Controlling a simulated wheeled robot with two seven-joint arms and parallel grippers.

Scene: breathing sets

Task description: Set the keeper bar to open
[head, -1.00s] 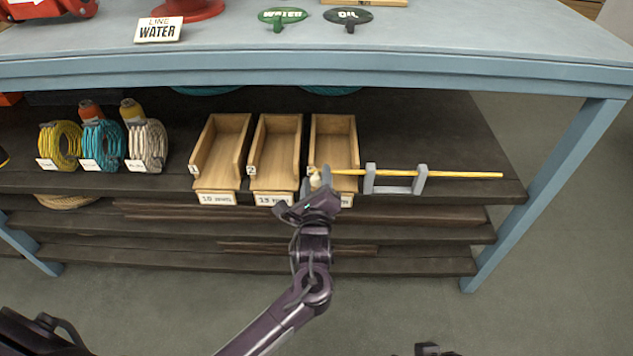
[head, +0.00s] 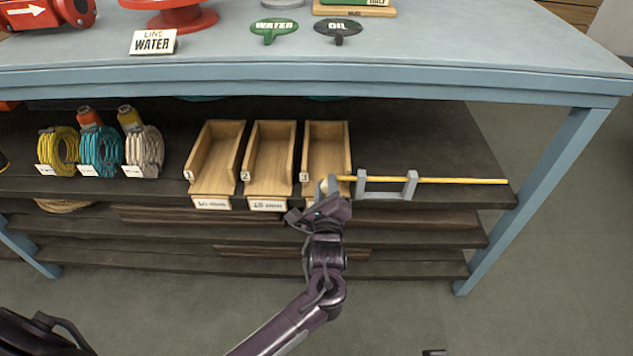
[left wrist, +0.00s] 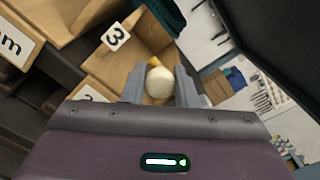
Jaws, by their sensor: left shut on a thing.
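The keeper bar (head: 460,181) is a thin yellow rod lying level along the shelf's front. It runs through two grey upright brackets (head: 385,194) and sticks out well to their right. Its left end has a cream knob, clear in the left wrist view (left wrist: 159,80), in front of bin 3 (head: 327,150). My left gripper (head: 328,186) is shut on that knob, one grey finger on each side of it. The gripper partly hides the knob and the front of bin 3 in the head view.
Wooden bins 2 (head: 270,160) and 1 (head: 216,160) stand left of bin 3, all apparently empty. Coiled hoses (head: 100,148) sit further left. The blue worktop (head: 400,50) overhangs the shelf. A blue table leg (head: 540,200) stands beyond the bar's right end.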

